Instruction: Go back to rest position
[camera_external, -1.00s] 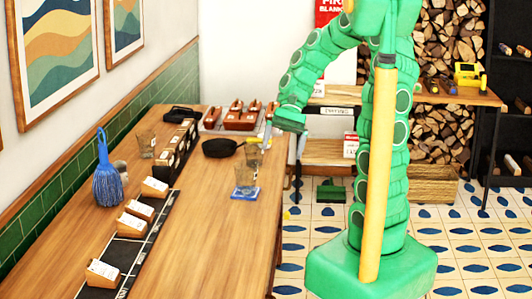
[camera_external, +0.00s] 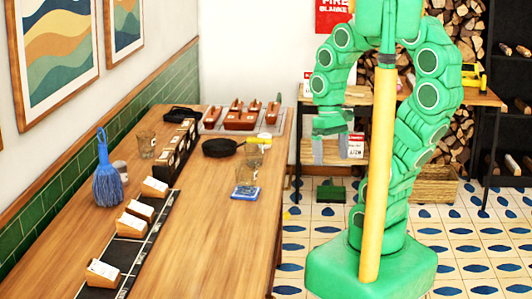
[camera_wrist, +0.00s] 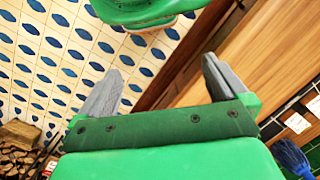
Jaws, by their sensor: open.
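My gripper (camera_external: 331,150) hangs pointing down at the end of my green arm, to the right of the wooden counter (camera_external: 225,240) and clear of it. In the wrist view the two grey fingers of my gripper (camera_wrist: 160,85) stand wide apart with nothing between them. Behind them are the patterned floor and the counter edge. On the counter, a glass (camera_external: 246,172) stands on a blue coaster (camera_external: 245,193). A second glass (camera_external: 254,156) stands behind it, and a third glass (camera_external: 146,145) is near the wall.
A black pan (camera_external: 218,147), a tray (camera_external: 207,123) with red-brown dishes and a blue brush (camera_external: 107,178) are on the counter. Card holders (camera_external: 103,273) line a dark strip. A wooden shelf (camera_external: 455,97) stands behind my arm. Tiled floor (camera_external: 470,240) is open at right.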

